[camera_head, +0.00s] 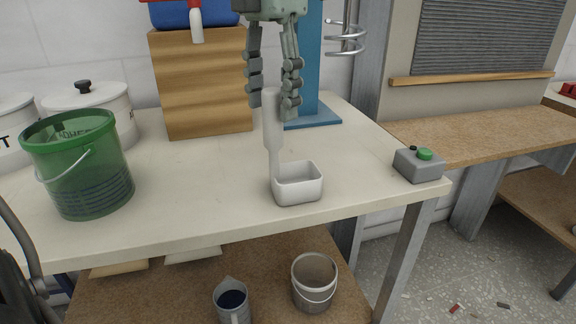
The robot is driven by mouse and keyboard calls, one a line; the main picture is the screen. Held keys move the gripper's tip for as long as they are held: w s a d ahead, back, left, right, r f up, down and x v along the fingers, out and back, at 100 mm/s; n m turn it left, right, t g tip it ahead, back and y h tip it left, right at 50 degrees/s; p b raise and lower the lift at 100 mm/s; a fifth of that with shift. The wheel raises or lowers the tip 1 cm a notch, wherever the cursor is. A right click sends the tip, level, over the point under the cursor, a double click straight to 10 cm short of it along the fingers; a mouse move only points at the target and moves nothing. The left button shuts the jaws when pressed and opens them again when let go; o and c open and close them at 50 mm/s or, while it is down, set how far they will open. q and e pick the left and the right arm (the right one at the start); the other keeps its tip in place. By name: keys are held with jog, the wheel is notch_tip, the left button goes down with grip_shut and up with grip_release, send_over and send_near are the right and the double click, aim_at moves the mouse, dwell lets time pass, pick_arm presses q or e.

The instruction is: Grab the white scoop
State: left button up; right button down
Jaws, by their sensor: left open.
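The white scoop (298,186) rests on the pale tabletop (215,203) near its front edge, with a square open bowl and a handle (273,125) reaching upward. My left gripper (272,112) comes down from the top of the view and is open. Its two fingers hang on either side of the upper part of the handle, as seen from here. The right finger overlaps the handle's edge in the picture; I cannot tell whether they touch.
A green bucket (78,165) and white canisters (92,103) stand left. A wooden block (202,85) and a blue stand (308,70) are behind. A grey box with a green button (418,165) sits at the right corner. A metal bucket (314,282) and a jug (232,303) stand below.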

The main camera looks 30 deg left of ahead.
aim_at(275, 128)
pick_arm(q)
jog(key=f, duration=0.5)
jog(key=shift+s+d, duration=0.1)
jog(key=shift+d, duration=0.1)
jog(key=shift+c, duration=0.6)
grip_shut()
